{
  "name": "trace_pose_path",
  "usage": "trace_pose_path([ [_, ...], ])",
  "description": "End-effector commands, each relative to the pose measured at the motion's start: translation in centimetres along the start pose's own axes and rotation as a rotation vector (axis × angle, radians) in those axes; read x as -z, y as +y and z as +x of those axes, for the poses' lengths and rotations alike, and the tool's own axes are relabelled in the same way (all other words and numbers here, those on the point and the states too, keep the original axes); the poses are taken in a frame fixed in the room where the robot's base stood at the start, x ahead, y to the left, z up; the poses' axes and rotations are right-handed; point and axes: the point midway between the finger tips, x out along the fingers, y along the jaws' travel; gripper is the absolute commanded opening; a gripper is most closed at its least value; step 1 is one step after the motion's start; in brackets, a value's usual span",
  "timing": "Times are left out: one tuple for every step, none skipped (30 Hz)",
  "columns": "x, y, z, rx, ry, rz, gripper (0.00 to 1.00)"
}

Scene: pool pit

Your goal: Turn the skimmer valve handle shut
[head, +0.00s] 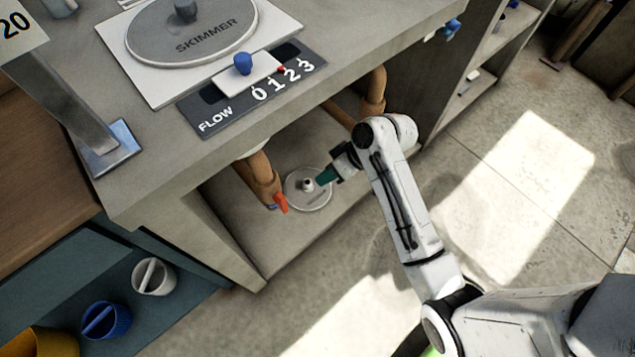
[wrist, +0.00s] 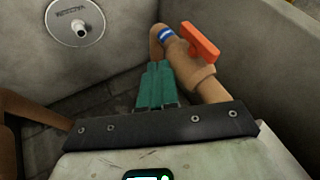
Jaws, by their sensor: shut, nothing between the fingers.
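The valve handle (head: 281,203) is a small orange-red lever on a tan pipe (head: 257,172) beneath the counter. In the wrist view the handle (wrist: 201,42) lies slantwise on the thicker pipe body (wrist: 195,72), near a blue band (wrist: 166,33). It looks roughly in line with the pipe there, but I cannot tell its exact angle. My gripper (head: 323,178) has teal fingers, shut and empty. It is to the right of the handle in the head view. In the wrist view the fingertips (wrist: 157,66) are left of the handle and apart from it, and cover part of the pipe.
A round pale disc (head: 309,196) lies beside the pipe under the counter. Another tan pipe (head: 374,95) stands behind my arm. The counter edge (head: 330,82) overhangs the opening. On top are a SKIMMER lid (head: 160,40) and a FLOW scale (head: 220,118). Open floor (head: 540,200) lies right.

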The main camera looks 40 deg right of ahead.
Motion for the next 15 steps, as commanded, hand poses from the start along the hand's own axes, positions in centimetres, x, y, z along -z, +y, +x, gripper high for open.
trace_pose_path([
  [-0.2,0.1,1.2,0.002,-0.004,-0.001,0.00],
  [-0.2,0.1,1.8,0.002,-0.003,-0.001,0.00],
  [-0.2,0.1,2.6,0.003,-0.004,-0.001,0.00],
  [-0.2,0.1,3.3,0.002,-0.004,-0.001,0.00],
  [-0.2,0.1,3.9,0.002,-0.004,-0.001,0.00],
  [-0.2,0.1,4.7,0.001,-0.004,0.000,0.00],
  [-0.2,0.1,5.2,0.001,-0.003,0.000,0.00],
  [-0.2,0.1,5.8,0.001,-0.004,0.000,0.00],
  [-0.3,0.1,6.7,0.001,-0.004,0.000,0.00],
  [-0.3,0.1,7.2,0.001,-0.004,-0.001,0.00],
  [-0.3,0.1,7.8,0.001,-0.004,-0.001,0.00],
  [-0.2,0.1,8.5,0.001,-0.004,-0.001,0.00],
  [-0.2,-0.2,8.7,0.001,-0.004,-0.003,0.00],
  [-0.2,-0.8,8.8,0.001,-0.004,-0.003,0.00],
  [-0.2,-1.4,9.0,0.000,-0.004,-0.004,0.00],
])
